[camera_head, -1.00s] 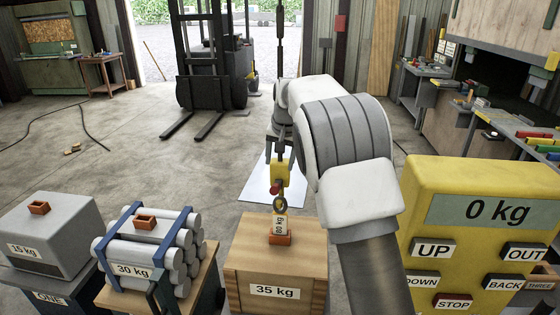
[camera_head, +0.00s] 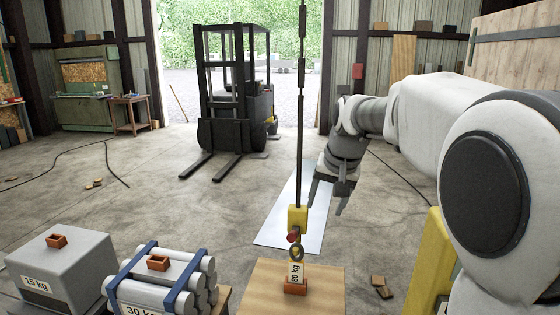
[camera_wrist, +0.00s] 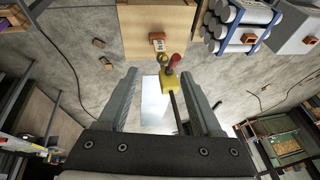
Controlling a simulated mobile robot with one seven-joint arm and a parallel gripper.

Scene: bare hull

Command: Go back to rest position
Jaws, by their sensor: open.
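My gripper (camera_head: 328,196) hangs in the middle of the head view, just right of the hoist chain, with its fingers pointing down. In the wrist view my gripper (camera_wrist: 160,76) has its two grey fingers spread wide with nothing held. The yellow hook block (camera_head: 297,217) with a red part hangs on the dark chain, apart from the fingers. It also shows in the wrist view (camera_wrist: 171,83). Below it a ring with an "80 kg" tag (camera_head: 296,272) is at the orange bracket of a wooden crate (camera_head: 262,288). I cannot tell whether the hook bears on the ring.
A grey 15 kg block (camera_head: 75,272) and a strapped 30 kg bundle of cylinders (camera_head: 187,265) stand to the left. The yellow control panel (camera_head: 432,265) is mostly hidden behind my arm. A forklift (camera_head: 235,100) stands behind; open floor lies between.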

